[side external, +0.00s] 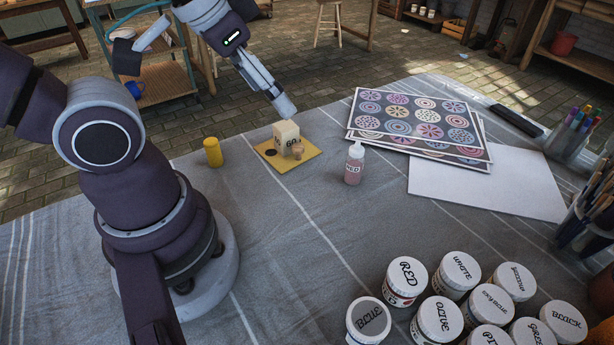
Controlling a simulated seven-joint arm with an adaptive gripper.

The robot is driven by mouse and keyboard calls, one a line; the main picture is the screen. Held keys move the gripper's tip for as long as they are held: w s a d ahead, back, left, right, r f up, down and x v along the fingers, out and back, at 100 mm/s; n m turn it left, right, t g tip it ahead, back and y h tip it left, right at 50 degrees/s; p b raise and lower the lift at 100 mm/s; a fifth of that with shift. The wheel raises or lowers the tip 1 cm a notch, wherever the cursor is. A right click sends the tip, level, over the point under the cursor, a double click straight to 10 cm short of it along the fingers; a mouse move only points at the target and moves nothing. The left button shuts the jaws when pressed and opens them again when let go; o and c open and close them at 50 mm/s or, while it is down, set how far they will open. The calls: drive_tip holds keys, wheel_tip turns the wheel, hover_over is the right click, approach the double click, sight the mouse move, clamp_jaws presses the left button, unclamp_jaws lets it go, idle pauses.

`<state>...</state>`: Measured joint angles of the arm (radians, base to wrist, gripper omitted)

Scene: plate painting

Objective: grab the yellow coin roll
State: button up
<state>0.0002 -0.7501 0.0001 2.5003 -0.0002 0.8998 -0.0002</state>
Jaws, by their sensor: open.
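The yellow coin roll (213,152) looks like a small upright yellow cylinder on the grey cloth, left of a yellow square card. My gripper (286,108) is above and to the right of the roll, over the far side of the card, and is apart from the roll. Its jaws are open, though the gap between the fingers is hard to see from this side. No object shows between the fingers.
A cream block (286,137) and a small tan peg (298,152) stand on the yellow card (271,159), close under my gripper. A pink bottle (354,164) stands to the right. Several paint jars (407,279) fill the front right. Cloth (290,235) before the card is clear.

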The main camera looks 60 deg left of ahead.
drive_tip(key=shift+c, duration=0.8)
drive_tip(key=n+g, duration=0.5)
drive_tip(key=n, duration=1.5)
hover_over(210, 141)
drive_tip(key=f, duration=0.7)
drive_tip(key=shift+w+f, duration=0.25)
drive_tip(key=shift+f, duration=0.1)
drive_tip(key=shift+s+a+f+n+g, duration=0.2)
drive_tip(key=shift+f+n, duration=0.1)
drive_tip(key=shift+f, duration=0.35)
drive_tip(key=shift+s+a+f+n+g, duration=0.1)
drive_tip(key=shift+s+f+n, duration=0.15)
drive_tip(key=shift+f, duration=0.35)
drive_tip(key=f, duration=0.8)
drive_tip(key=shift+w+d+f, duration=0.2)
drive_tip(key=shift+w+d, duration=0.05)
clamp_jaws()
